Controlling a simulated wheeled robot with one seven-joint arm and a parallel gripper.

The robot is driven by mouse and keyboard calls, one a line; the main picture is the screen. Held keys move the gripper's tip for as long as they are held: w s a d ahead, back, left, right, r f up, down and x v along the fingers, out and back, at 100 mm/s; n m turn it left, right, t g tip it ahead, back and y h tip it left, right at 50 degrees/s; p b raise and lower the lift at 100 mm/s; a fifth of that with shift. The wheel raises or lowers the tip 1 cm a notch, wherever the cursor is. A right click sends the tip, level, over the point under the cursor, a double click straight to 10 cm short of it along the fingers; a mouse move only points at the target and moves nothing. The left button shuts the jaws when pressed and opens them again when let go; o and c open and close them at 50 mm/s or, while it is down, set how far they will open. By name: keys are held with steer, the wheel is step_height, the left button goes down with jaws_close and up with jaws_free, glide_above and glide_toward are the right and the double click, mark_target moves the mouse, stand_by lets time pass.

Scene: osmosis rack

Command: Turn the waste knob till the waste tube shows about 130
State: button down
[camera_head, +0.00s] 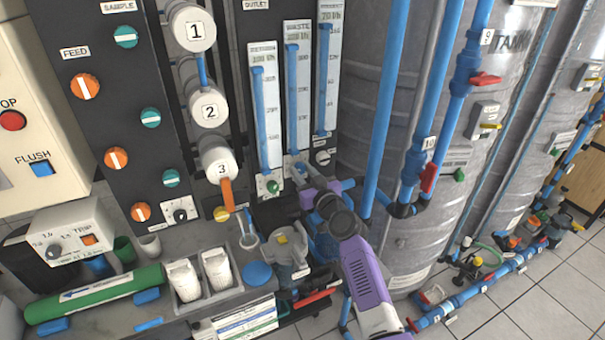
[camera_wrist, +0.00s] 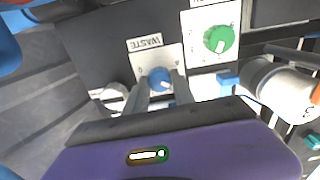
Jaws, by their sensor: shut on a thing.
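The waste tube (camera_head: 293,105) is the middle of three upright gauges in the head view, under a WASTE sign. Its blue column reaches up near the top; the scale figures are too small to read surely. The blue waste knob (camera_wrist: 159,77) with a white pointer shows in the wrist view below its WASTE label (camera_wrist: 145,42). My gripper (camera_wrist: 161,88) has one finger on each side of this knob and is shut on it. In the head view my gripper (camera_head: 298,170) is at the foot of the waste tube and hides the knob.
A green knob (camera_wrist: 218,39) sits beside the waste knob, under the left tube (camera_head: 266,120) in the head view. A pale knob (camera_head: 322,157) is under the right tube (camera_head: 325,75). Blue pipes (camera_head: 385,110) rise close right of my arm. A grey pump (camera_head: 285,250) stands below.

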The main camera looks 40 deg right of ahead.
steer(key=m+b, duration=0.1)
steer(key=m, duration=0.7)
steer(key=shift+d, duration=0.1)
steer(key=m, duration=0.3)
steer(key=shift+m, duration=0.3)
steer(key=shift+f+m+p, duration=0.1)
steer(key=shift+m+p, duration=0.35)
steer(key=shift+m, duration=1.55)
steer(key=c, duration=1.1)
jaws_free()
steer(key=shift+o, duration=0.2)
steer(key=v, duration=0.8)
steer(key=shift+p, duration=0.35)
